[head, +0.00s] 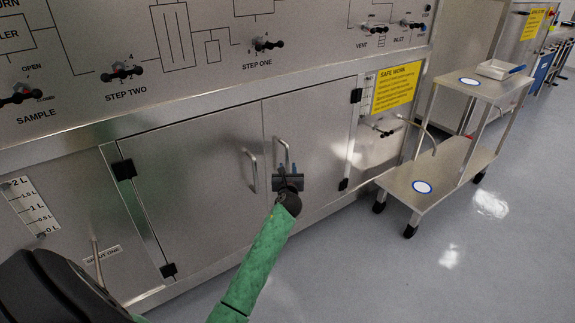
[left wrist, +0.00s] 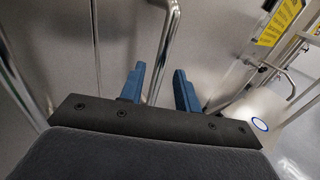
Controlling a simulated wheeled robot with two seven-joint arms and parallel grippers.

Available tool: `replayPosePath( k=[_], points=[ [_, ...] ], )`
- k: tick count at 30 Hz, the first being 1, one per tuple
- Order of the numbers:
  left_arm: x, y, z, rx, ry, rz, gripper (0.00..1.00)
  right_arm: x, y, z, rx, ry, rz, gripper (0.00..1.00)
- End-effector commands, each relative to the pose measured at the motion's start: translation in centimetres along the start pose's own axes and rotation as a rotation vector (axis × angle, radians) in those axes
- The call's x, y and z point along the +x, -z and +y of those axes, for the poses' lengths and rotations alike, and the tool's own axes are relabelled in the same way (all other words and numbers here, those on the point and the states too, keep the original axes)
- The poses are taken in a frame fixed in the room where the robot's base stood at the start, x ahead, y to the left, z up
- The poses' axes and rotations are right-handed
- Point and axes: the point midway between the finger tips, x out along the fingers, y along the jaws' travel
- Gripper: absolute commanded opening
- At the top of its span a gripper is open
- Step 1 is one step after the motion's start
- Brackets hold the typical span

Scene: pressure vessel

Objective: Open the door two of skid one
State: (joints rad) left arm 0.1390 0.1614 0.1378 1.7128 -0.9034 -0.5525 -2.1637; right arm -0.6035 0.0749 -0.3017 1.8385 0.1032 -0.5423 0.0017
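The steel skid has two closed cabinet doors side by side, a left door (head: 195,180) and a right door (head: 318,135). Each has a vertical bar handle near the middle seam: the left handle (head: 250,170) and the right handle (head: 281,150). My left gripper (head: 288,170) is at the lower part of the right handle. In the left wrist view its blue fingers (left wrist: 160,88) are spread apart. The right handle (left wrist: 169,45) runs down between them, nearer the left finger. I cannot tell whether they touch. My right gripper is not in view.
A steel trolley (head: 415,182) with two shelves stands to the right, near the right door's hinge side. A panel with valves (head: 265,44) is above the doors. The grey floor (head: 350,270) in front is clear.

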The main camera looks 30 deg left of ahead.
Motion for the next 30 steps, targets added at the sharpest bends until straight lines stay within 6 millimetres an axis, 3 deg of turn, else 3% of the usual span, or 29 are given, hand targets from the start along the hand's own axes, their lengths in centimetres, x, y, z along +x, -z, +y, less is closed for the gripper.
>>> replayPosePath(
  k=[9, 21, 26, 30],
  points=[
    [3.8, 0.1, 0.0, -0.003, 0.0, 0.002, 0.33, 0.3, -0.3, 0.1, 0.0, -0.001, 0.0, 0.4],
    [4.4, 0.1, 0.0, -0.002, 0.0, 0.002, 0.33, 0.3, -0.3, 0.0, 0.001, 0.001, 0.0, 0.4],
    [4.4, 0.1, 0.0, -0.002, 0.0, 0.002, 0.03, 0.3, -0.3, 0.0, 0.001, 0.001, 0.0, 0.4],
    [4.4, 0.1, 0.0, -0.002, 0.0, 0.002, 0.0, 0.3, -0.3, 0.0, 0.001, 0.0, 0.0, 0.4]
  ],
)
